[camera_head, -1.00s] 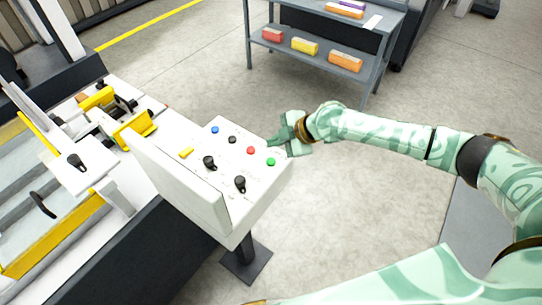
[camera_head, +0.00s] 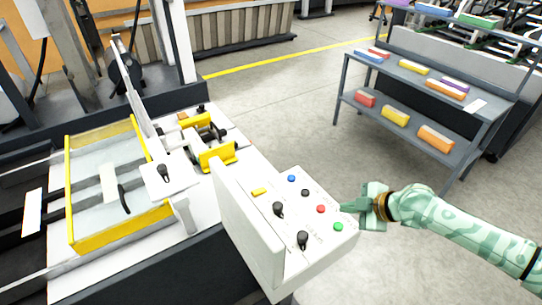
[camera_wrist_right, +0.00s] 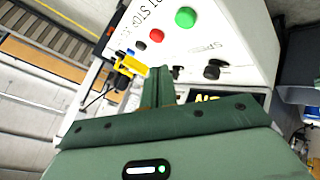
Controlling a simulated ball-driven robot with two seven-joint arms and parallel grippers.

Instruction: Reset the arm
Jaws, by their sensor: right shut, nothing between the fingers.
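My right arm comes in from the right in the head view. Its green gripper (camera_head: 350,207) is shut and empty, with the fingertips close to the right edge of the white control box, near the green button (camera_head: 338,226) and the red button (camera_head: 320,209). I cannot tell whether it touches the box. In the right wrist view the shut fingers (camera_wrist_right: 160,78) point at the control box (camera_wrist_right: 228,42), below its green button (camera_wrist_right: 185,17) and red button (camera_wrist_right: 157,35). My left gripper is not in view.
The control box (camera_head: 245,232) also carries blue and black buttons and black knobs. The folder gluer (camera_head: 160,235) with yellow guards lies to the left. A grey shelf cart (camera_head: 470,118) with coloured boxes stands at the back right. The floor between is clear.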

